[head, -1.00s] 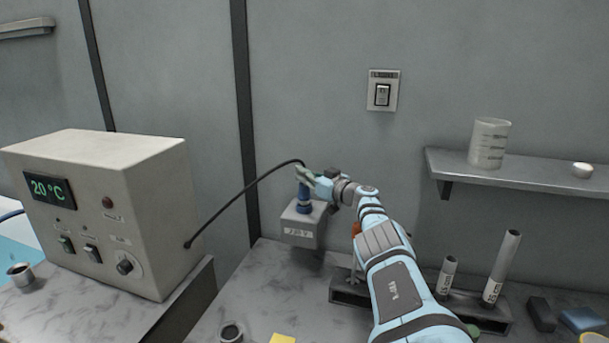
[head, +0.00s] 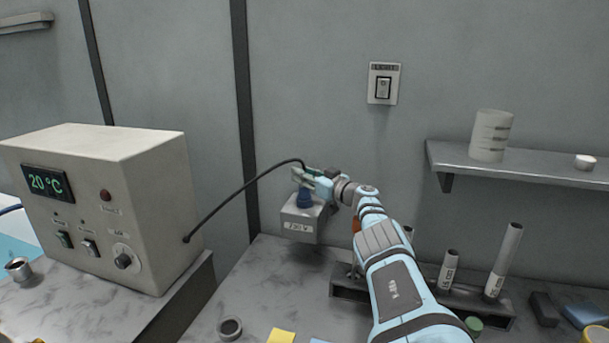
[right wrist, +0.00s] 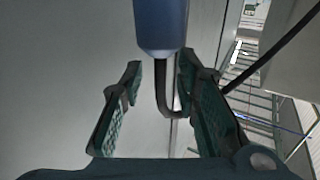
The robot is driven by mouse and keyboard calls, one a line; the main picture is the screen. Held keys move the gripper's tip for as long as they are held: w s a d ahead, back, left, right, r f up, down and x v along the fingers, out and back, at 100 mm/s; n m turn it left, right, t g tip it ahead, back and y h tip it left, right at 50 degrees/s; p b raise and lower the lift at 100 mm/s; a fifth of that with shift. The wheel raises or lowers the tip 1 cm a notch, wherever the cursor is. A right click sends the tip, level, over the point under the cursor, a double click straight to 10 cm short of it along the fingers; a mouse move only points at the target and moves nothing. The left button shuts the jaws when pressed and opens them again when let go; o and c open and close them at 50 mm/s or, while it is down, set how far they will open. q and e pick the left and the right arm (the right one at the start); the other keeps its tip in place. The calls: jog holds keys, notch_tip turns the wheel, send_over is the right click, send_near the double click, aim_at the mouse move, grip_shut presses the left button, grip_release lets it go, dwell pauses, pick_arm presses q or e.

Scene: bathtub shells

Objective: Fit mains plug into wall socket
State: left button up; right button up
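The blue mains plug (head: 304,199) stands upright on the top of a grey wall socket box (head: 299,227) with a label on its front. How deep it sits cannot be told. A black cable (head: 236,188) rises from the white heater box (head: 150,210) to the plug's cable end. My right gripper (head: 303,175) is at the plug's upper end. In the right wrist view its green-padded fingers (right wrist: 160,75) are apart, with the cable between them. The plug (right wrist: 160,25) is just beyond the fingertips there. My left gripper is not in view.
A wall switch (head: 383,84) is above my right arm. A shelf (head: 530,172) with a beaker (head: 490,136) is at the right. A rack (head: 350,291) with tubes stands behind my right forearm. A small metal cup (head: 230,328) and yellow notes (head: 281,336) lie at the front.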

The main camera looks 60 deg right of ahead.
jog(key=shift+r, duration=0.2)
notch_tip(320, 180, up, 10)
jog(key=shift+f, duration=0.1)
jog(key=shift+f, duration=0.1)
dwell(0.3)
